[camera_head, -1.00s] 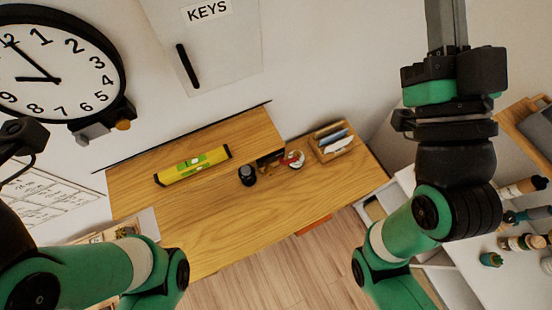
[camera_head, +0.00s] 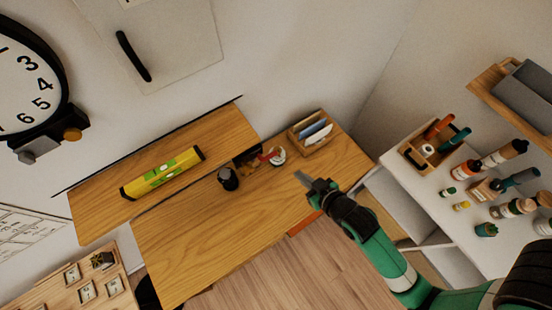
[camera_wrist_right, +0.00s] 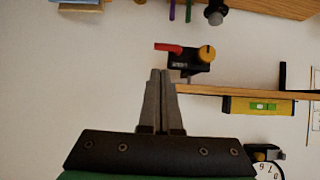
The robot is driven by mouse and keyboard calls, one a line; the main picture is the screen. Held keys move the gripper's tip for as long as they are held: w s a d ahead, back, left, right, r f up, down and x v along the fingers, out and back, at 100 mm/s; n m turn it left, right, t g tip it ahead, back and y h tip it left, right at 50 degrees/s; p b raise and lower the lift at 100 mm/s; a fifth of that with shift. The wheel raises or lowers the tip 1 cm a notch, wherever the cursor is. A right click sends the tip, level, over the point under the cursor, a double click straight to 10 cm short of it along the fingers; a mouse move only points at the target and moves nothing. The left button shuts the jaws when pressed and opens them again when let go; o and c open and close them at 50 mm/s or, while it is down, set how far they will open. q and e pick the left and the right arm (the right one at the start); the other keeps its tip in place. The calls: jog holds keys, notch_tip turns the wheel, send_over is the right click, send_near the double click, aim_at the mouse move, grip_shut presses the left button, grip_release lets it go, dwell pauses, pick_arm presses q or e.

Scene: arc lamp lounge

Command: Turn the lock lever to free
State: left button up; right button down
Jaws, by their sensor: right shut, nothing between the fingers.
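A small dark lock body with a red lever (camera_head: 269,154) sits at the right end of the raised wooden shelf, partly hidden by round items in the head view. In the right wrist view the red lever (camera_wrist_right: 168,48) points left from the black body, and a yellow knob (camera_wrist_right: 207,53) is on its right. My right gripper (camera_head: 302,177) is shut and empty, to the right of and apart from the lock in the head view. In the right wrist view its fingertips (camera_wrist_right: 160,72) are together, just below the lock in the picture. My left gripper is out of view.
A yellow spirit level (camera_head: 162,173) lies on the raised shelf. A dark cup (camera_head: 228,178) and a wooden organizer (camera_head: 310,132) stand near the lock. Bottles crowd a white cabinet (camera_head: 415,180) at the right. The desk front (camera_head: 200,245) is bare.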

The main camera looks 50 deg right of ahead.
aim_at(274, 155)
pick_arm(q)
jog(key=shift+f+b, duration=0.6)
jog(key=shift+b, duration=0.05)
pick_arm(e)
jog(key=x, duration=1.4)
jog(key=shift+w+a, duration=0.1)
jog(key=shift+a, duration=0.05)
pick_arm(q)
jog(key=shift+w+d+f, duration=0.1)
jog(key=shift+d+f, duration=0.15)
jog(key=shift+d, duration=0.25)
pick_arm(e)
jog(key=shift+f+y, duration=0.15)
jog(key=shift+y, duration=0.15)
